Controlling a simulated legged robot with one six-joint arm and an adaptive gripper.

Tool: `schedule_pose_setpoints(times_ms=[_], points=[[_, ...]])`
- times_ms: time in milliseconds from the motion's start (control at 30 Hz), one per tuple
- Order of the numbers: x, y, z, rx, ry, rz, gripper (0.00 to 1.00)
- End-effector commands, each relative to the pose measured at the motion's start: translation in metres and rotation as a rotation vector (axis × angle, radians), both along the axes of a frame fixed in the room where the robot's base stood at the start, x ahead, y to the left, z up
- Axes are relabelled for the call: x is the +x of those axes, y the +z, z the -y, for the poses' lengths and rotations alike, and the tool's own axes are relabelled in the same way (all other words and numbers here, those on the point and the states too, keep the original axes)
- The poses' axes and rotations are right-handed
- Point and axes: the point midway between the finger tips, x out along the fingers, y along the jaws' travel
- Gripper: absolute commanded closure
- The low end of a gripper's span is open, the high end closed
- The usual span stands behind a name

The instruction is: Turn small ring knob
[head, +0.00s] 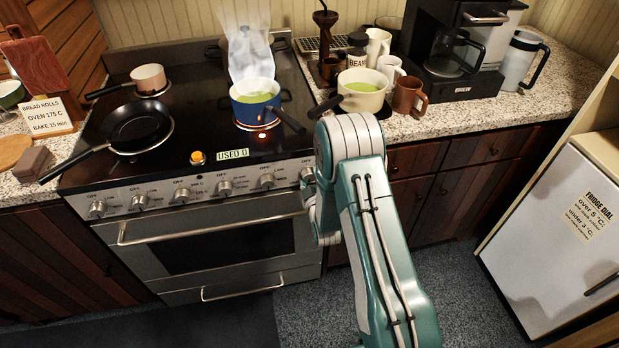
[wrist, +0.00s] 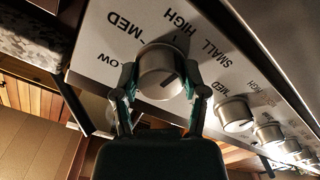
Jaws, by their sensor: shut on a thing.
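In the wrist view, a round metal ring knob (wrist: 160,72) sits on the pale stove panel, with LOW, MED, HIGH and SMALL printed around it. A dark line marks its face toward the lower right. My gripper (wrist: 163,88) is shut on this knob, one finger on each side. In the head view, my gripper (head: 312,192) is at the right end of the stove's knob row, and the arm hides part of that area.
Other knobs (head: 225,187) line the panel to the left, above the oven handle (head: 215,217). A steaming blue pot (head: 256,106) stands over a red glow. A black pan (head: 136,124) is at left. A cream pot (head: 362,92) and mugs stand on the right counter.

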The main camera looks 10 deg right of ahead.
Motion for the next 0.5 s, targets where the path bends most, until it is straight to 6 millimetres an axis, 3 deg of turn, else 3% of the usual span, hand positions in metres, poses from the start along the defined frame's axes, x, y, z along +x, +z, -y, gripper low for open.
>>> schedule_pose_setpoints(times_ms=[500], points=[[0.0009, -0.0003, -0.0021, -0.116, 0.006, -0.001, 0.91]])
